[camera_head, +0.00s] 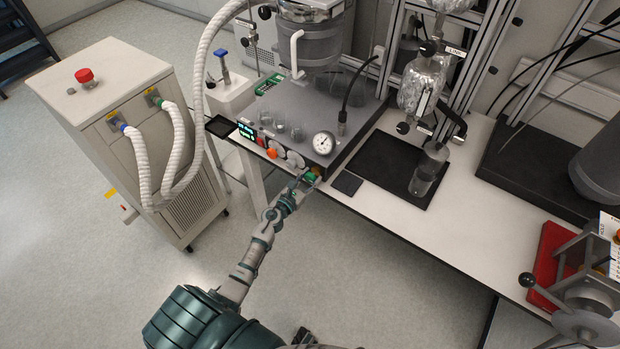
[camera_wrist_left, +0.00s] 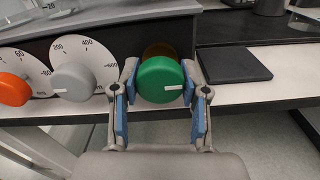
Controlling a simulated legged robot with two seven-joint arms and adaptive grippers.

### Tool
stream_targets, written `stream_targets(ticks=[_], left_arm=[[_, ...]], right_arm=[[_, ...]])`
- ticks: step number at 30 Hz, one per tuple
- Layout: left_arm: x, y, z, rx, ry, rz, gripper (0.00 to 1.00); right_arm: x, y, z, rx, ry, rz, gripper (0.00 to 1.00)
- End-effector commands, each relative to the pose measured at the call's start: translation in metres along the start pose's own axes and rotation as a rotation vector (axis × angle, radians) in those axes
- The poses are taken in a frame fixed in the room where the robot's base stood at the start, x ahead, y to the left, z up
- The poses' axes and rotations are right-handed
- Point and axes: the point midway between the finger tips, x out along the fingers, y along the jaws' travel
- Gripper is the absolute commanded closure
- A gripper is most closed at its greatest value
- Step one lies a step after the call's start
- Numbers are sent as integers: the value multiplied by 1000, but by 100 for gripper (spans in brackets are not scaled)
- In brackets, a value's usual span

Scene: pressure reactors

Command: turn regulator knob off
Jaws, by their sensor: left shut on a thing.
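The green knob (camera_wrist_left: 160,82) sits at the right end of the reactor's front panel, with a short white mark on its face pointing right. It also shows small in the head view (camera_head: 311,177). My left gripper (camera_head: 304,182) is at the panel's lower right corner. In the left wrist view its two blue-padded fingers stand on either side of the green knob, shut on it. A grey knob (camera_wrist_left: 74,81) and an orange knob (camera_wrist_left: 13,90), each with a numbered white dial behind, are to the left of it. My right gripper is in neither view.
A round pressure gauge (camera_head: 324,143) stands above the knobs. A flat dark pad (camera_head: 347,183) lies on the bench just right of the panel, with a black tray (camera_head: 375,165) beyond. A white cabinet (camera_head: 120,125) with hoses stands left. Floor in front is mostly clear.

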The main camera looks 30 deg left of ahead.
Motion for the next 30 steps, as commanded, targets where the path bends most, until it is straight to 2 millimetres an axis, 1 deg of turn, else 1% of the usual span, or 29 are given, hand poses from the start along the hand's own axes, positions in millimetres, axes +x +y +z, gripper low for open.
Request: stream_targets(ticks=[5, 6, 8, 17, 20, 23, 30], left_arm=[[0, -1, -1, 0, 1, -1, 90], [0, -1, -1, 0, 1, -1, 46], [0, 0, -1, 0, 1, -1, 31], [-1, 0, 0, 0, 0, 1, 30], [-6, 0, 0, 1, 1, 1, 30], [-21, 1, -1, 1, 2, 1, 30], [-75, 0, -2, -2, 3, 0, 30]], right_arm=[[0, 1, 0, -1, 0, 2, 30], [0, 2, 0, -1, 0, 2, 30], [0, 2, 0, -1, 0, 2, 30], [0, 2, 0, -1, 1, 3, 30], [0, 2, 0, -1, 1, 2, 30], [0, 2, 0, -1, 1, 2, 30], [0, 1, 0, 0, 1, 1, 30]])
